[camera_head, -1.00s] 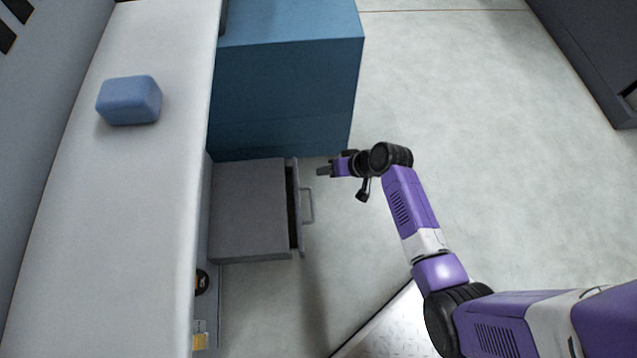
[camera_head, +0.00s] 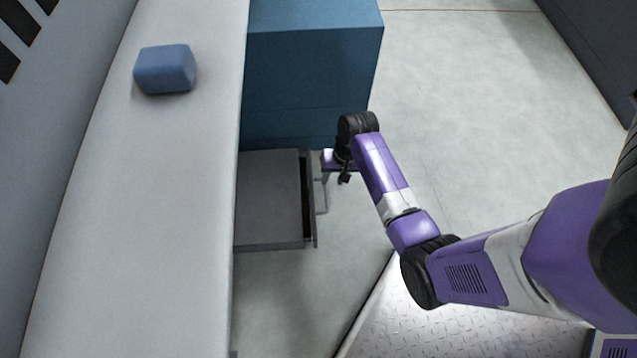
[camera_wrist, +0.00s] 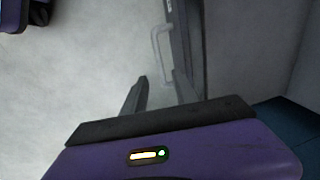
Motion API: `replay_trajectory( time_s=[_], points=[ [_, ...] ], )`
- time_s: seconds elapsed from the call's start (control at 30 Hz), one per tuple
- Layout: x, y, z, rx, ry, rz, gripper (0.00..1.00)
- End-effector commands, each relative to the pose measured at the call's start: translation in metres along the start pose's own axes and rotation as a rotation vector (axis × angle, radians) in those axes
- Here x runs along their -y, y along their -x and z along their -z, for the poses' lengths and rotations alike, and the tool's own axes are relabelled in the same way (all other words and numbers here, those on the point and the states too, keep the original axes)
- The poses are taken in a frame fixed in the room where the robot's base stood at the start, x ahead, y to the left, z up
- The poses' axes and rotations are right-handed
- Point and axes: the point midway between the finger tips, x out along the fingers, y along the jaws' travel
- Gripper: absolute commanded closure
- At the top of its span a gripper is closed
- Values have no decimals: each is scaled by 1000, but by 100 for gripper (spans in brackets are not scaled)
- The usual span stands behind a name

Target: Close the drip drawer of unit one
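A grey drawer (camera_head: 268,200) sticks out to the right from under the white counter, so it stands open. Its front panel (camera_head: 309,232) carries a pale bar handle (camera_head: 323,195), which also shows in the wrist view (camera_wrist: 155,42). My gripper (camera_head: 325,160) is at the far end of the drawer front, by the handle. In the wrist view my gripper (camera_wrist: 160,90) has its two fingers apart with nothing held between them. The right finger overlaps the drawer front (camera_wrist: 184,40) in that view; I cannot tell whether they touch.
A blue cabinet (camera_head: 312,85) stands just beyond the drawer. The white counter (camera_head: 150,200) runs along the left, with a blue rounded block (camera_head: 166,69) on it. A dark unit (camera_head: 590,45) is at the far right. The pale floor (camera_head: 460,110) between is clear.

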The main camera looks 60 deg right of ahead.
Motion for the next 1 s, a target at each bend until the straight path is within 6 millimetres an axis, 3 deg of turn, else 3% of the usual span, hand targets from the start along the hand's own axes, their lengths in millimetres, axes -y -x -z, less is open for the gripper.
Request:
replay_trajectory(
  time_s=[0.17, 0.53, 0.97, 1.0],
  points=[
    [0, -15, -1, 5, -11, -1, 66],
    [0, -69, -2, 4, -9, 0, 66],
    [0, -78, -1, 2, -9, 0, 66],
    [0, -78, -1, 2, -9, 0, 70]
  ],
)
